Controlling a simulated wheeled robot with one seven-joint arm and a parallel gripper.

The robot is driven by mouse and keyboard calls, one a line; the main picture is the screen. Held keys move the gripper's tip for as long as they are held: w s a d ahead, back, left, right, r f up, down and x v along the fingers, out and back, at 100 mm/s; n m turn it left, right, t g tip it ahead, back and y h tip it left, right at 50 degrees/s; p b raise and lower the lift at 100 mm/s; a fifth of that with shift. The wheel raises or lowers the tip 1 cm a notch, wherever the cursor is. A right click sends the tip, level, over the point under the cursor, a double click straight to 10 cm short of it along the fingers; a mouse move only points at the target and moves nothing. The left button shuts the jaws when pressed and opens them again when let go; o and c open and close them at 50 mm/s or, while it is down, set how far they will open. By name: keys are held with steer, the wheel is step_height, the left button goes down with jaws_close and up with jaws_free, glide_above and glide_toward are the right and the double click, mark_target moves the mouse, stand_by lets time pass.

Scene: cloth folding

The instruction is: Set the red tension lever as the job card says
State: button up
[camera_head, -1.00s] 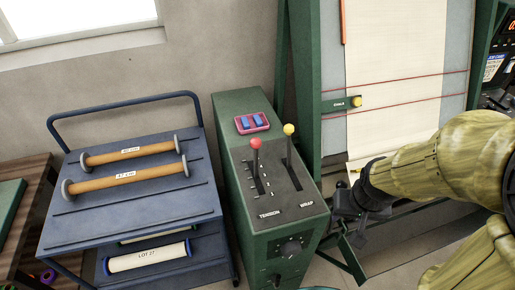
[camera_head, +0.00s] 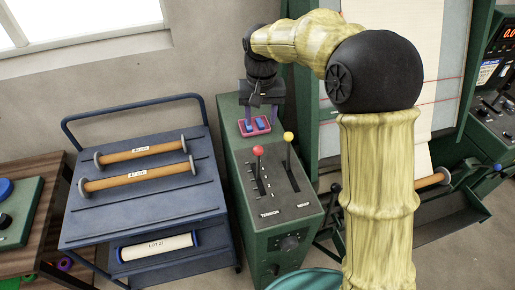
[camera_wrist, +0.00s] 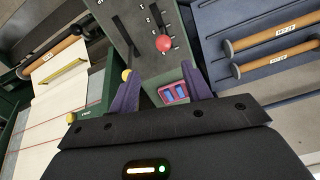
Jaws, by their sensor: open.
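The red-knobbed tension lever (camera_head: 258,151) stands in the left slot of the green control box's top panel (camera_head: 275,187), beside a row of white marks. The label TENSION is at the slot's near end. The red knob also shows in the wrist view (camera_wrist: 164,43). My gripper (camera_head: 260,117) is over the far end of the box, above the pink-framed blue switches (camera_head: 255,126). Its purple fingers (camera_wrist: 162,92) are apart with nothing between them, and the red lever is beyond them.
A yellow-knobbed lever (camera_head: 289,136) marked WRAP stands just right of the red one. A blue cart (camera_head: 90,222) with rolls is at left. The green loom frame (camera_head: 305,70) with cloth is at right, partly hidden by my arm.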

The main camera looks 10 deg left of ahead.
mark_target(258, 155)
steer(key=shift+a+r, duration=0.3)
steer(key=shift+a, duration=0.1)
steer(key=shift+w, duration=0.1)
step_height(258, 155, down, 18)
steer(key=p, duration=0.4)
steer(key=shift+r+p, duration=0.25)
steer(key=shift+p, duration=0.05)
jaws_close()
